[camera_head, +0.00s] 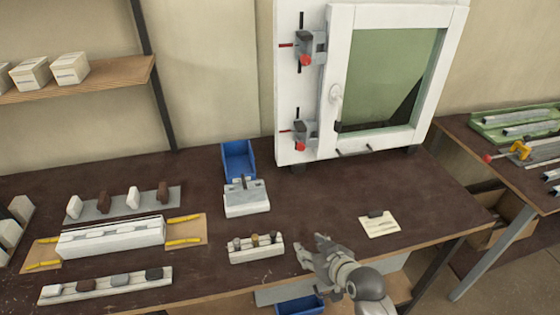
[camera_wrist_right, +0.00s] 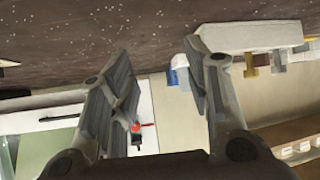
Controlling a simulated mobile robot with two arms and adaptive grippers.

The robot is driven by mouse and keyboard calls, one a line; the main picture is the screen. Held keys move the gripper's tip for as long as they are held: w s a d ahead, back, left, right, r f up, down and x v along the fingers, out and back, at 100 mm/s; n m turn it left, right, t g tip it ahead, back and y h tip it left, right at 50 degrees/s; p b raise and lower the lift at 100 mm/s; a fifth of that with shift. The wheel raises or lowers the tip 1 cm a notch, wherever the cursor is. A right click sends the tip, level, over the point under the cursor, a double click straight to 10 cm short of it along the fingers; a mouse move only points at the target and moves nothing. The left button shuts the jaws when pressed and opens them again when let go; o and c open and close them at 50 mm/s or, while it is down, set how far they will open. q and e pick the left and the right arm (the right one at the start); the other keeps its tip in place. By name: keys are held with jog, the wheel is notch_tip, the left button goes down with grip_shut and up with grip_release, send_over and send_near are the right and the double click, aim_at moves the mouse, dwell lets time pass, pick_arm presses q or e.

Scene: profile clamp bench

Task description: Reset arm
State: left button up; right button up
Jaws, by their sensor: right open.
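My right gripper (camera_head: 312,250) is over the front edge of the dark brown bench (camera_head: 330,205), with its arm coming in from the lower right. It is open, and I see nothing between its fingers. In the right wrist view its two fingers (camera_wrist_right: 158,55) stand wide apart, with the bench top beyond them. In the head view it is just right of a white block with several small knobs (camera_head: 257,248); I cannot tell the exact gap. My left gripper and arm are not in view.
A white window frame (camera_head: 455,25) with red-tipped clamps (camera_head: 303,50) stands at the back. A blue bin (camera_head: 238,160), a grey-white block (camera_head: 246,202), a card (camera_head: 379,224) and a long white profile (camera_head: 110,237) are on the bench. Between card and frame the bench is clear.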

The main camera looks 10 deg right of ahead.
jog(key=shift+s, duration=0.1)
jog(key=s+d+f+m+g+h, duration=0.15)
jog(key=s+g, duration=0.55)
jog(key=s, duration=1.7)
notch_tip(320, 180, down, 28)
jog(key=s+g+b, duration=0.1)
jog(key=b, duration=0.1)
jog(key=s+d+f, duration=0.2)
jog(key=s+f, duration=0.6)
jog(key=s+d+f+g+h+b, duration=0.1)
jog(key=s+f, duration=0.8)
jog(key=shift+d+n+g, duration=0.3)
jog(key=shift+d+n, duration=0.05)
jog(key=shift+d, duration=0.05)
jog(key=shift+s, duration=0.1)
